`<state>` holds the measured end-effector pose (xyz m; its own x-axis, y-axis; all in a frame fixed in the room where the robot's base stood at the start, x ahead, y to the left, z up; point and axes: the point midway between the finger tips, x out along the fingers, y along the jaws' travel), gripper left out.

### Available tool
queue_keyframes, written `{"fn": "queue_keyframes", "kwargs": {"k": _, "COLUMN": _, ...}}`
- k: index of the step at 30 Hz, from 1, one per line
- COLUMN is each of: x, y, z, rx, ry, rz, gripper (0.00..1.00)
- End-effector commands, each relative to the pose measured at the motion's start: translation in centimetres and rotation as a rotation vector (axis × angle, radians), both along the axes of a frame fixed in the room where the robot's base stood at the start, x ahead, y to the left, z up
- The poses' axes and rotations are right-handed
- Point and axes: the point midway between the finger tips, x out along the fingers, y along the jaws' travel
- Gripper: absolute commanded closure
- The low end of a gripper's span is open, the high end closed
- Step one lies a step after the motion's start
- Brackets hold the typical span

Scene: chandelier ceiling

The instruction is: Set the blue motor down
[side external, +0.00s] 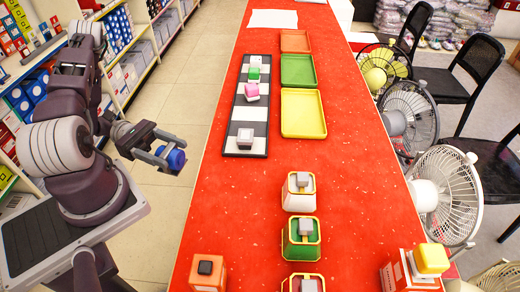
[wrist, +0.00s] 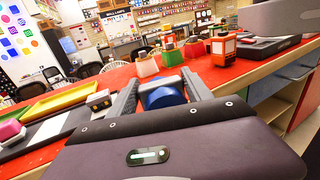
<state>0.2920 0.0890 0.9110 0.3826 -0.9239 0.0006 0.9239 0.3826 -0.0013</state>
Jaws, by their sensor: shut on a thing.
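The blue motor (side external: 176,160) is a small blue rounded piece held between the fingers of my gripper (side external: 170,155). In the wrist view the motor (wrist: 162,96) sits between the two grey fingers of my gripper (wrist: 161,78), and the fingers hide its sides. The gripper is shut on it. In the side view it is held in the air left of the red table (side external: 215,200), over the floor aisle. A black-and-white checkered strip (side external: 262,108) on the table bears a green-and-white piece (side external: 254,74), a pink piece (side external: 252,91) and a grey-white piece (side external: 244,138).
Yellow (side external: 303,114), green (side external: 298,70) and orange (side external: 295,41) trays lie right of the strip. Yellow-rimmed (side external: 299,198), green (side external: 300,245) and red (side external: 302,283) holders stand nearer. Boxes stand at the near left (side external: 208,274) and near right (side external: 405,272). The table's left middle is clear.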

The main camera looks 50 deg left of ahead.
Motion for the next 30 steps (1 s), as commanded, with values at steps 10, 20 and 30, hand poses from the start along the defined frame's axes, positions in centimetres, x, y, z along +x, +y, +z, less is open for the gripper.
{"fn": "queue_keyframes", "kwargs": {"k": 10, "x": 0.1, "y": 0.0, "z": 8.0, "rx": 0.003, "ry": -0.004, "rz": 0.002, "gripper": 1.0}}
{"fn": "queue_keyframes", "kwargs": {"k": 20, "x": 1.3, "y": -0.2, "z": 11.1, "rx": -0.003, "ry": -0.001, "rz": -0.009, "gripper": 1.0}}
{"fn": "queue_keyframes", "kwargs": {"k": 30, "x": 8.7, "y": -1.1, "z": 8.2, "rx": -0.002, "ry": -0.004, "rz": -0.024, "gripper": 1.0}}
